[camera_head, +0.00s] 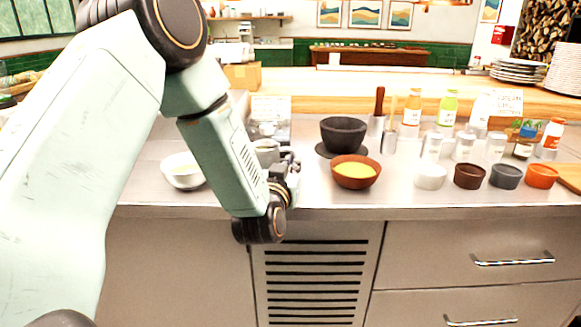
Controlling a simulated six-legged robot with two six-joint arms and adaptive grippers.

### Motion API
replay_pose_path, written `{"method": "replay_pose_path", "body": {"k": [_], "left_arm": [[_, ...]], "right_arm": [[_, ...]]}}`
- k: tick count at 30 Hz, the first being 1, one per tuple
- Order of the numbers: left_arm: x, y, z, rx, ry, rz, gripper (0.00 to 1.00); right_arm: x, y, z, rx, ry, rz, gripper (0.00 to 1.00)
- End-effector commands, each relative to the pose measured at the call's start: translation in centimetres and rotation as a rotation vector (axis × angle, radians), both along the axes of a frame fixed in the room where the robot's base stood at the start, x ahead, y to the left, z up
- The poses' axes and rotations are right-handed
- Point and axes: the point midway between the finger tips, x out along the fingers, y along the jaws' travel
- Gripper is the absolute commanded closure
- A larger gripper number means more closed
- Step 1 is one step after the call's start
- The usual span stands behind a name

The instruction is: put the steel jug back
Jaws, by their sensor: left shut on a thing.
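The steel jug (265,146) is a small grey metal vessel on the left half of the steel counter. It is partly hidden behind my left gripper and wrist. My left gripper (287,160) is shut on the jug, at the jug's right side. Its fingers are small in the view and partly overlap the jug. I cannot tell whether the jug's base touches the counter. My right gripper is not in view.
A white bowl (183,171) stands left of the jug. A brown bowl with yellow contents (356,171) and a dark mortar (344,134) stand to its right. Small cups, shakers and bottles fill the right side. The counter's front strip (330,205) is clear.

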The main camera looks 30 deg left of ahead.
Motion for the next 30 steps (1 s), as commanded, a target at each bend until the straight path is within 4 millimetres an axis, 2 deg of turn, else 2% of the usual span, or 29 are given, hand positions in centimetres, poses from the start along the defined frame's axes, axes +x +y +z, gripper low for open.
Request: {"method": "replay_pose_path", "body": {"k": [10,11,18,26,30], "left_arm": [[0.01,-0.01,-0.48,0.000,-0.001,0.000,1.00],[-0.02,-0.02,-0.48,-0.002,0.002,-0.001,0.88],[-0.02,0.00,-0.43,-0.002,0.002,0.000,0.68],[-0.03,0.01,-0.42,-0.001,0.001,0.000,0.68],[-0.02,0.03,0.20,-0.001,0.001,0.000,0.68]], "right_arm": [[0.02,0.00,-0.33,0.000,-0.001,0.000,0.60],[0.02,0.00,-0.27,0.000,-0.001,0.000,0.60],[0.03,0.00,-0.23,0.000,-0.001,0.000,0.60],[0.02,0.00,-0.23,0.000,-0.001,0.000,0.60],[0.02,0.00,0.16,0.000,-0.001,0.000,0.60]]}}
